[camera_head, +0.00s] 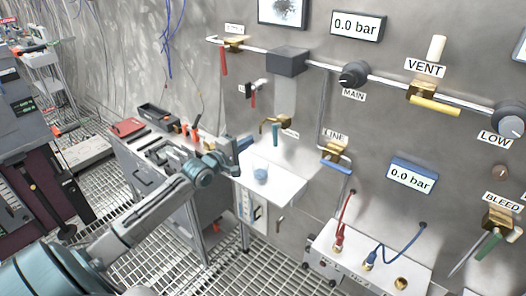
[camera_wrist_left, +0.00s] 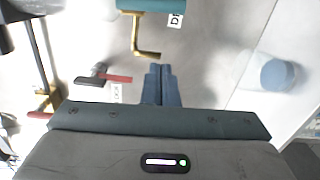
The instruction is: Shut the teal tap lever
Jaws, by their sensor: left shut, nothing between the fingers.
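The teal tap lever (camera_head: 275,135) hangs down from a brass tap (camera_head: 268,123) on the grey wall in the head view. In the left wrist view the lever (camera_wrist_left: 145,5) is cut by the top edge, with the brass spout (camera_wrist_left: 146,38) next to it. My left gripper (camera_head: 245,143) is at the end of the arm from the left, left of the lever and a little lower. In the left wrist view its two blue fingers (camera_wrist_left: 162,85) are together and empty, apart from the tap. My right gripper is not in view.
A glass with blue liquid (camera_head: 261,173) stands on a white shelf (camera_head: 285,186) below the tap. A small red-handled valve (camera_head: 254,94) is above left. A LINE valve with a blue handle (camera_head: 336,164) is to the right. A tool cart (camera_head: 150,165) stands at left.

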